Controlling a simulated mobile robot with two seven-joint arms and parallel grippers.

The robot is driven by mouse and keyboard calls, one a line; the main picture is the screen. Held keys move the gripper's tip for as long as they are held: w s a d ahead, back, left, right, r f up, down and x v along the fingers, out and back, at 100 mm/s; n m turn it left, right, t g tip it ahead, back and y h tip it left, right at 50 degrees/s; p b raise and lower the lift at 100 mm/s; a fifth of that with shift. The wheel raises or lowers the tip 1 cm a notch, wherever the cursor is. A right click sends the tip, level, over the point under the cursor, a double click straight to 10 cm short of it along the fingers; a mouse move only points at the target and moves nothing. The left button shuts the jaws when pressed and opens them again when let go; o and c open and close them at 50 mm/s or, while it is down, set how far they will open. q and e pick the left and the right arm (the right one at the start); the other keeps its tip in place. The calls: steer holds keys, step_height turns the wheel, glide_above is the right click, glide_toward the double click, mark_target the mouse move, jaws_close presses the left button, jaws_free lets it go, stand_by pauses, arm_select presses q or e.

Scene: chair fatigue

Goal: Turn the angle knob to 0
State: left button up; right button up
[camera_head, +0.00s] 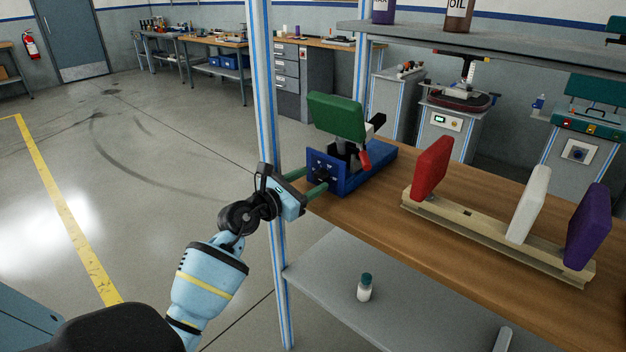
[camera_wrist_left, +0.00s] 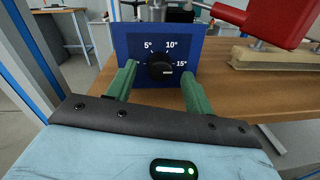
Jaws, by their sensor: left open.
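The black angle knob (camera_wrist_left: 160,71) sits on the front of a blue panel (camera_wrist_left: 190,46) with white marks reading 5°, 10° and 15°. Its pale pointer mark faces right, slightly below the 15° label. In the head view the knob (camera_head: 321,176) is on the blue fixture (camera_head: 352,180), which stands on the wooden bench top. My left gripper (camera_head: 306,183) is open, its two green fingers reaching toward the panel. In the left wrist view the fingers (camera_wrist_left: 158,82) stand on either side of the knob, apart from it. My right gripper is not in view.
A green pad (camera_head: 337,115) tops the fixture, with a red-tipped lever (camera_head: 365,160) beside it. A wooden rack (camera_head: 490,235) with red, white and purple pads stands to the right. A blue-striped post (camera_head: 265,90) rises close to my left gripper.

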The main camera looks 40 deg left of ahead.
arm_select(q)
steer(key=shift+w+d, duration=0.1)
steer(key=shift+w, duration=0.75)
steer(key=c, duration=1)
steer(key=shift+o, duration=0.2)
